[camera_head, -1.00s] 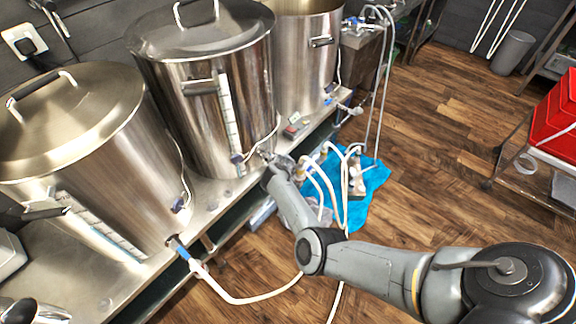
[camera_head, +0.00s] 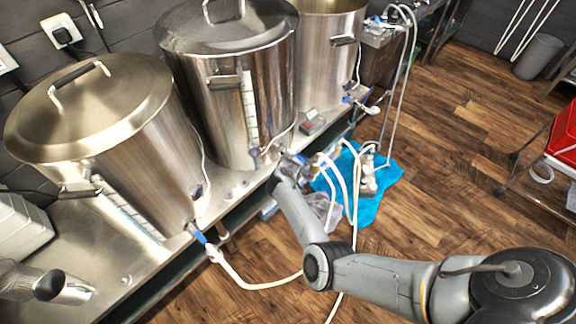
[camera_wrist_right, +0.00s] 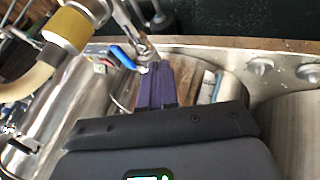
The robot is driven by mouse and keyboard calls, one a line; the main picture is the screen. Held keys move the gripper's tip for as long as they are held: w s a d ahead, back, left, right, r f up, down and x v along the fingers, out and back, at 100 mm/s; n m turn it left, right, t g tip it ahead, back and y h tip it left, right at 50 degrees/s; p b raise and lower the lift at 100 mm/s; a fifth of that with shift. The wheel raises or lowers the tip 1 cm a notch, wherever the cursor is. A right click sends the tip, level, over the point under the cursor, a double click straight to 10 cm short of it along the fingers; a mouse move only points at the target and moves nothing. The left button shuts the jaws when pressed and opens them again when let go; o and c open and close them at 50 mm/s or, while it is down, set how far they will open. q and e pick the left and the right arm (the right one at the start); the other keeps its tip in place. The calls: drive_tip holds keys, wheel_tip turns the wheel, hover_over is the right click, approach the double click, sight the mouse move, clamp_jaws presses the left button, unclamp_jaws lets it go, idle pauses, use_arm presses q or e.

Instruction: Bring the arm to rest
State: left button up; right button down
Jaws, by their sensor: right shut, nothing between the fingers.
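My right arm comes in from the lower right of the head view and reaches to the outlet of the middle steel kettle (camera_head: 228,125). Its gripper end is small there and partly lost among the fittings and hoses. In the right wrist view the dark purple fingers of my right gripper (camera_wrist_right: 156,84) are together and empty. Their tips are close to a metal valve with a blue handle (camera_wrist_right: 122,57); I cannot tell whether they touch it.
A lidded kettle (camera_head: 120,130) stands left and another kettle (camera_head: 325,65) behind, all on a steel bench (camera_head: 75,240). White hoses (camera_head: 262,284) loop beside my forearm. A blue cloth (camera_head: 378,200) lies on the floor. A red crate (camera_head: 566,135) is at right; open wooden floor (camera_head: 455,140) lies between.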

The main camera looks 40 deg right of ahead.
drive_tip(key=p+v, duration=0.2)
drive_tip(key=v, duration=0.4)
drive_tip(key=s+d+f+n+g+h, duration=0.1)
drive_tip(key=s+d+f+n, duration=0.2)
drive_tip(key=s, duration=0.6)
drive_tip(key=s+d+f+h, duration=0.1)
drive_tip(key=s+d+f, duration=0.25)
drive_tip(key=s, duration=0.55)
drive_tip(key=s+a+r+y, duration=0.5)
drive_tip(key=a+r, duration=0.4)
drive_tip(key=a, duration=0.5)
drive_tip(key=s+a+r+y, duration=0.3)
drive_tip(key=s+a+r, duration=0.5)
drive_tip(key=a, duration=0.6)
wheel_tip(320, 180, up, 27)
drive_tip(key=p, duration=2.6)
drive_tip(key=shift+w, duration=0.45)
drive_tip(key=shift+a, duration=0.1)
